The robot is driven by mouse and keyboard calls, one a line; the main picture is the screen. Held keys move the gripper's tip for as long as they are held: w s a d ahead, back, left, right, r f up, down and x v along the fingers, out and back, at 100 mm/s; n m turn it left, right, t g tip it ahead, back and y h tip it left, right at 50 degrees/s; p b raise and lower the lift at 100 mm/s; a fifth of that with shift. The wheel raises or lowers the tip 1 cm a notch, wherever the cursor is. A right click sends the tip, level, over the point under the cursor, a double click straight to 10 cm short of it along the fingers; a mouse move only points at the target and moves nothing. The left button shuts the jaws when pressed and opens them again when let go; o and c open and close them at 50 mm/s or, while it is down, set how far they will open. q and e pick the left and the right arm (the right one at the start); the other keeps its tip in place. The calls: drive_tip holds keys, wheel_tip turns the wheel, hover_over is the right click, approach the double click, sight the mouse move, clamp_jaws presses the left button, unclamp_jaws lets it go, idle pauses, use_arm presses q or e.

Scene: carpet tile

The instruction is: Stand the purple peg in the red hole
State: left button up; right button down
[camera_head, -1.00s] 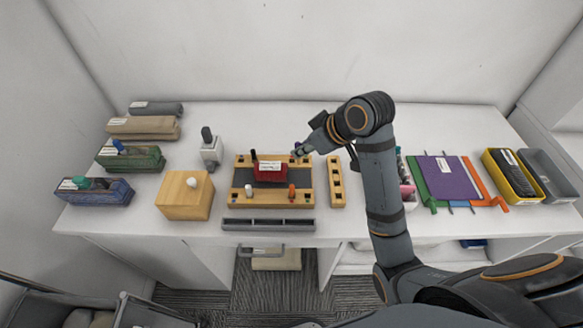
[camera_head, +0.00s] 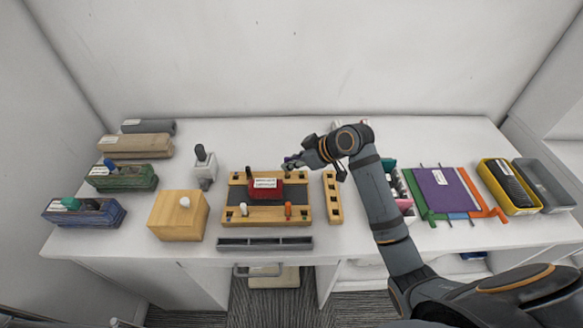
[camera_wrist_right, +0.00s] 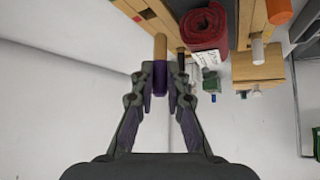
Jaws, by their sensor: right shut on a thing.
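My right gripper (camera_head: 290,164) is over the back right part of the wooden peg board (camera_head: 308,214), above the table. In the right wrist view, my right gripper (camera_wrist_right: 170,98) is shut on the purple peg (camera_wrist_right: 160,82), which has a tan wooden end. In the head view the purple peg (camera_head: 289,158) is a small purple spot at the fingertips. The wrist view looks upside down. A red mark (camera_wrist_right: 148,14) shows on wood at its top; I cannot tell whether it is the red hole. My left gripper is out of view.
A narrow wooden strip (camera_head: 333,197) stands right of the board, a grey tray (camera_head: 265,244) in front.

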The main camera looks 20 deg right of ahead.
sight(292, 179)
drive_tip(key=shift+w+d+f, duration=0.2)
drive_tip(key=shift+w+f, duration=0.6)
drive_tip(key=shift+f, duration=0.2)
wheel_tip(292, 179, down, 3)
drive_tip(key=shift+w+f+p, duration=0.1)
drive_tip(key=shift+w+p, duration=0.05)
drive_tip(key=shift+p, duration=0.75)
drive_tip(key=shift+f, duration=0.15)
drive_tip(key=shift+f, duration=0.15)
drive_tip(key=c, duration=1.6)
unclamp_jaws()
drive_tip(key=shift+c, duration=0.2)
